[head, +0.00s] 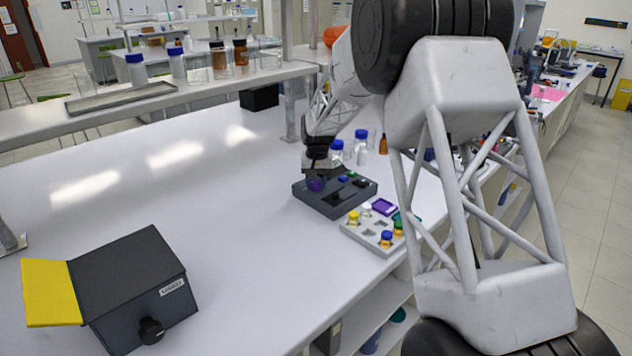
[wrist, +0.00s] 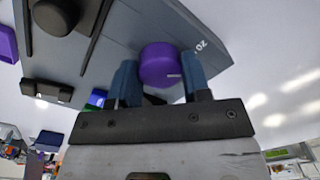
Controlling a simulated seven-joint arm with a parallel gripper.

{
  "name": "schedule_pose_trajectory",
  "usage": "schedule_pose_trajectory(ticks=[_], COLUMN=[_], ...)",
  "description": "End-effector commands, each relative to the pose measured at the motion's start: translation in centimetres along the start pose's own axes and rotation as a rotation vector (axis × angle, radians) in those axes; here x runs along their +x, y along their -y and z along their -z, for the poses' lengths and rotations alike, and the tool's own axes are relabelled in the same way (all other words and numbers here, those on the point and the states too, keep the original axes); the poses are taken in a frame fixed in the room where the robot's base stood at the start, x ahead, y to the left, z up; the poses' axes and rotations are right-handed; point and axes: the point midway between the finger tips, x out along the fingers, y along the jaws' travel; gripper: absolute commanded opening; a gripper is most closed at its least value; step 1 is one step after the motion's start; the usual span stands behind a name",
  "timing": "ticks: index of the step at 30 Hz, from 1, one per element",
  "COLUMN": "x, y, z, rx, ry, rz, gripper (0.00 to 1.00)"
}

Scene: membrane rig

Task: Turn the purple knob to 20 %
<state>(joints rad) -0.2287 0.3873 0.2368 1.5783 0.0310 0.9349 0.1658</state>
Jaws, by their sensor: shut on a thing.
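The purple knob (head: 316,184) is on the near left part of a dark grey panel box (head: 345,207) on the bench. In the wrist view the knob (wrist: 160,64) sits between the two blue-grey fingers of my gripper (wrist: 162,85), which is shut on it. A short pale line shows on the knob's face, towards the right finger. Other scale marks are hidden or cannot be read. In the head view my gripper (head: 317,168) comes down onto the knob from above.
A grey tray (head: 372,238) with yellow-capped vials and a purple dish stands close right of the panel. Blue-capped bottles (head: 361,140) stand behind it. A dark box with a yellow flap (head: 140,285) is at front left. The bench between is clear.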

Motion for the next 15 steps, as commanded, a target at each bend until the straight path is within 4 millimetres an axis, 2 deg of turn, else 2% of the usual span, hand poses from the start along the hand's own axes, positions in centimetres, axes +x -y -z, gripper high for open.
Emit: schedule_pose_trajectory(ticks=[6,15], x=[-0.12,-0.12], y=[-0.01,-0.01], z=[0.06,0.06], rx=[-0.133,-0.212], ry=[0.002,0.004], rz=[0.000,0.000], gripper=[0.20,0.20])
